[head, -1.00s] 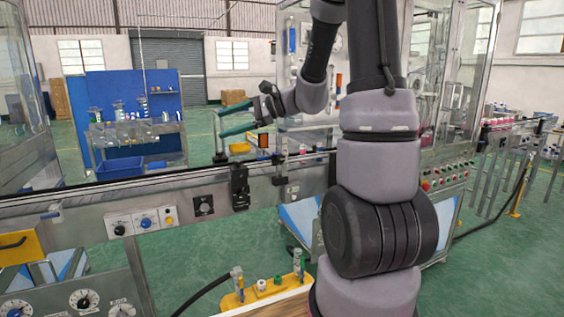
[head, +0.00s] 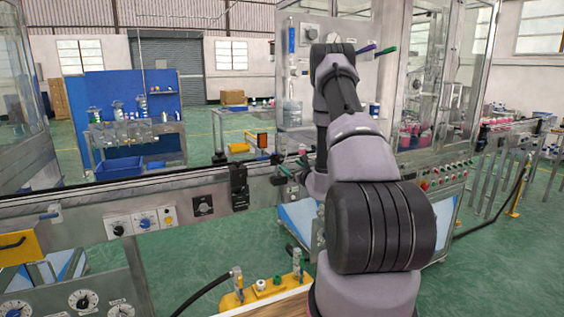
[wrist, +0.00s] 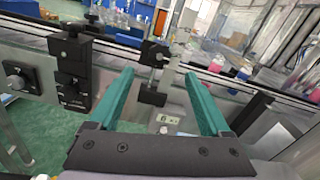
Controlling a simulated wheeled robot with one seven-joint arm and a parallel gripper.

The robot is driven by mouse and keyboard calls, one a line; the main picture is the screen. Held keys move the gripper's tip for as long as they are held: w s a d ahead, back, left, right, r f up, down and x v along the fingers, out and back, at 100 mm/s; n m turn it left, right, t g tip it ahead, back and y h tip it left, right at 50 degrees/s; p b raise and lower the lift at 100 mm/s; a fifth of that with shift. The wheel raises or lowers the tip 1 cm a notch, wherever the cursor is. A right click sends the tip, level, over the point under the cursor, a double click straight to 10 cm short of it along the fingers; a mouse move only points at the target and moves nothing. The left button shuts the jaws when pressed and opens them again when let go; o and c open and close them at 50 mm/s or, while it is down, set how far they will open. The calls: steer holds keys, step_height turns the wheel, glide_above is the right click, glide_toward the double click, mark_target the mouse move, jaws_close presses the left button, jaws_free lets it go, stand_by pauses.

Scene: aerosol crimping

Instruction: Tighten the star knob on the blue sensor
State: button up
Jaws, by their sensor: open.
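My gripper shows in the wrist view (wrist: 160,74) with its two teal fingers wide apart and nothing between them. A black clamp bracket (wrist: 153,95) on an upright metal post shows beyond and between the fingertips, with a gap to each finger as seen. It is mounted at the conveyor's side rail.
A larger black clamp (head: 238,185), also in the wrist view (wrist: 75,65), stands left of the gripper. A square plate with a black knob (head: 203,205) is farther left. The conveyor rail (head: 110,205) crosses in front. A machine cabinet (head: 300,105) stands behind the rail.

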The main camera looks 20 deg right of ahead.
mark_target(281, 159)
steer(key=w, duration=0.9)
steer(key=shift+a, duration=0.2)
steer(key=shift+s, duration=0.1)
jaws_close()
